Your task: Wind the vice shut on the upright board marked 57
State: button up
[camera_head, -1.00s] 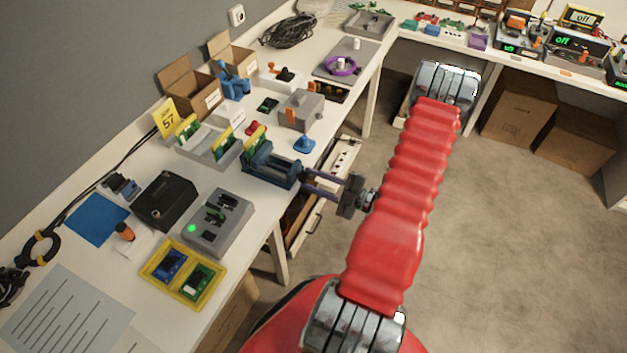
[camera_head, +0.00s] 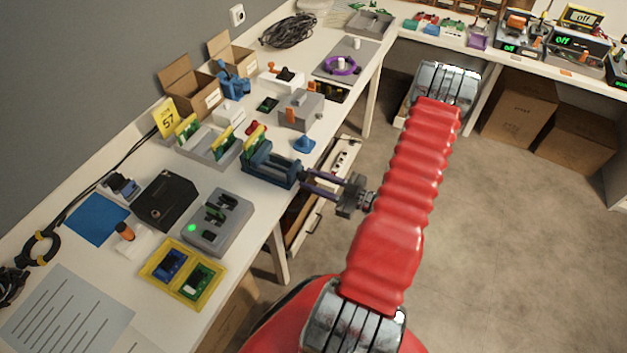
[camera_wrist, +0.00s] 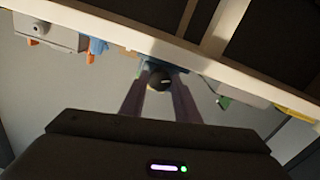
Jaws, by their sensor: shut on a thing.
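The blue vice (camera_head: 272,170) sits at the front edge of the workbench in the head view. An upright green board with yellow edges (camera_head: 254,141) stands at its jaws. I cannot tell how tightly the jaws bear on it, and I read no number on it. My gripper (camera_head: 306,178) reaches in from the right at the vice's front end. In the wrist view, its two purple fingers (camera_wrist: 160,78) are shut on a dark round knob (camera_wrist: 159,82), the vice's handle, below the bench edge. The fingers partly hide the knob.
A yellow sign reading 57 (camera_head: 166,118) stands behind a grey rack (camera_head: 207,150) holding upright boards. A grey device with a green light (camera_head: 218,222) and a yellow tray (camera_head: 182,272) lie left of the vice. An open drawer (camera_head: 318,205) is below my gripper.

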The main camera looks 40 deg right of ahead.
jog(key=shift+f, duration=0.1)
jog(key=o, duration=1.1)
jog(key=shift+c, duration=0.2)
jog(key=shift+s, duration=0.15)
jog(key=v, duration=1.3)
jog(key=shift+s, duration=0.3)
